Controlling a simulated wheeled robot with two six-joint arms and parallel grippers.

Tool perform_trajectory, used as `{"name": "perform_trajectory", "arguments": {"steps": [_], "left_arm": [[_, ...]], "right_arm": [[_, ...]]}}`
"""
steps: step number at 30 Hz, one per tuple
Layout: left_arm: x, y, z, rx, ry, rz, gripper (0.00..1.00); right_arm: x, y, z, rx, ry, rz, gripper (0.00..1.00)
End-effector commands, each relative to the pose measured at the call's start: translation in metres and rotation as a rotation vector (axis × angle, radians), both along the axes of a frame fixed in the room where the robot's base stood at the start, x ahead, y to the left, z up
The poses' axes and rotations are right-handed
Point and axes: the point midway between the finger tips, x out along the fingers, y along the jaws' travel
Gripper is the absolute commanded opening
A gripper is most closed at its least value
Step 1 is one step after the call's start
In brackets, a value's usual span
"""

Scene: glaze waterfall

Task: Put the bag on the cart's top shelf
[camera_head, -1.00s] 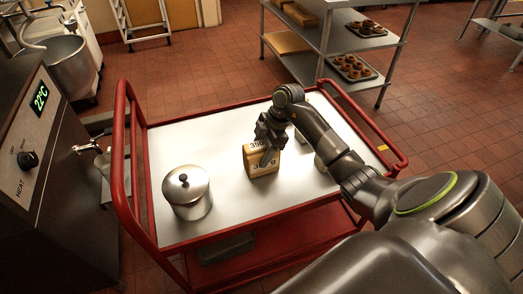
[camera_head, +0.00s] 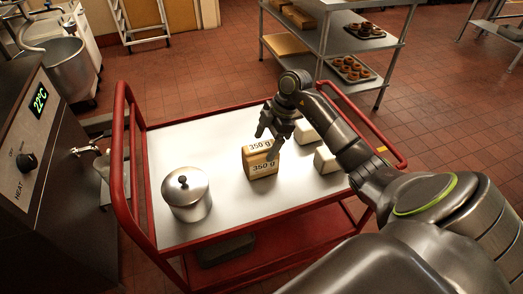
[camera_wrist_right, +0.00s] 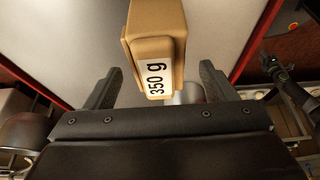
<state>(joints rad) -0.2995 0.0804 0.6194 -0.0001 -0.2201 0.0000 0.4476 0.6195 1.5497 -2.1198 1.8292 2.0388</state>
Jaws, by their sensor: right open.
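The tan bag (camera_head: 260,166), labelled 350 g, stands upright on the white top shelf (camera_head: 225,133) of the red cart. My right gripper (camera_head: 271,146) is open, just above and behind the bag at its right side, and holds nothing. In the right wrist view the bag (camera_wrist_right: 156,45) is ahead of the two spread fingers (camera_wrist_right: 160,85), its label facing me. I cannot tell whether a finger touches it.
A lidded metal pot (camera_head: 187,194) stands left of the bag on the shelf. A heater with a 22°C display (camera_head: 38,100) stands at the left. The shelf's back left is clear.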

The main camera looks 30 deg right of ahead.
Motion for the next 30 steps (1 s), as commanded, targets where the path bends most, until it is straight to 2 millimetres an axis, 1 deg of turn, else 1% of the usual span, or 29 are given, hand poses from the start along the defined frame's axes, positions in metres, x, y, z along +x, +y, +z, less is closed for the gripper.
{"name": "perform_trajectory", "arguments": {"steps": [1, 6, 9, 12, 17, 30], "left_arm": [[0.0, 0.0, 0.0, 0.0, 0.0, 0.0, 0.36], [0.0, 0.0, -0.002, 0.0, 0.0, 0.0, 0.36], [0.0, 0.0, -0.002, 0.0, 0.0, 0.0, 0.36], [0.0, 0.0, -0.002, 0.0, 0.0, 0.0, 0.36], [0.0, 0.0, -0.002, 0.0, 0.0, 0.0, 0.36], [0.0, -0.001, -0.002, -0.001, 0.0, 0.0, 0.36]], "right_arm": [[-0.001, -0.006, 0.012, -0.006, -0.004, -0.001, 0.78], [-0.004, -0.018, 0.043, -0.004, -0.002, 0.0, 0.78], [-0.005, -0.024, 0.056, -0.002, -0.001, -0.002, 0.78], [-0.006, -0.027, 0.065, -0.001, -0.001, 0.0, 0.78], [-0.007, -0.028, 0.07, 0.0, 0.001, -0.001, 0.78], [-0.007, -0.028, 0.069, 0.0, 0.001, -0.001, 0.78]]}}
